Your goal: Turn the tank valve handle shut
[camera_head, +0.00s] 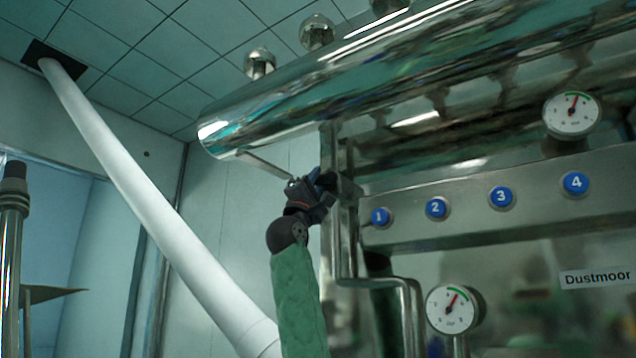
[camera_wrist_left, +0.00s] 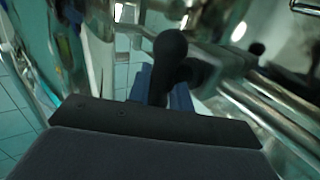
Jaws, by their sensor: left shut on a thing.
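The tank (camera_head: 300,105) is a long shiny metal cylinder across the upper part of the head view. Below its left end, my left gripper (camera_head: 318,182) is raised against the metal frame. In the left wrist view, a black valve handle with a rounded end (camera_wrist_left: 168,62) stands between the blue fingers of my left gripper (camera_wrist_left: 162,88). The gripper is shut on this handle. In the head view the handle is mostly hidden by the gripper. My right gripper is not in view.
A metal panel with blue numbered buttons (camera_head: 437,208) is right of my left gripper. Round gauges sit above (camera_head: 571,114) and below (camera_head: 452,309) it. A bent metal pipe (camera_head: 375,283) runs close to my left arm. A white duct (camera_head: 150,200) slopes down at the left.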

